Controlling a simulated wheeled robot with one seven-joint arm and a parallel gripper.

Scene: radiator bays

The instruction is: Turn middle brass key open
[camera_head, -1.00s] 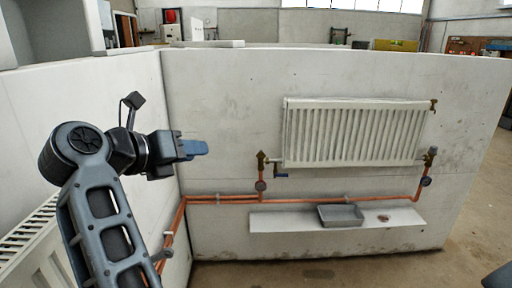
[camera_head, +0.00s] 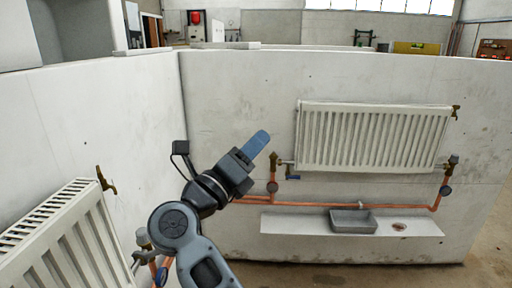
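Several brass fittings show. One brass key (camera_head: 105,180) is at the top right corner of the left radiator. Another brass key (camera_head: 456,112) is at the top right corner of the radiator on the facing wall. I cannot tell which key counts as the middle one. My gripper (camera_head: 260,140) points up and right in front of the facing wall, appearing left of the brass valve. Its blue fingers overlap in this view, so their gap is hidden. I see nothing held.
The white wall radiator (camera_head: 375,138) hangs above copper pipes (camera_head: 320,206) and a ledge (camera_head: 300,226) bearing a grey tray (camera_head: 353,221). The left radiator (camera_head: 75,240) is on the left wall, with a valve and pipes partly behind my arm. Floor shows at right.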

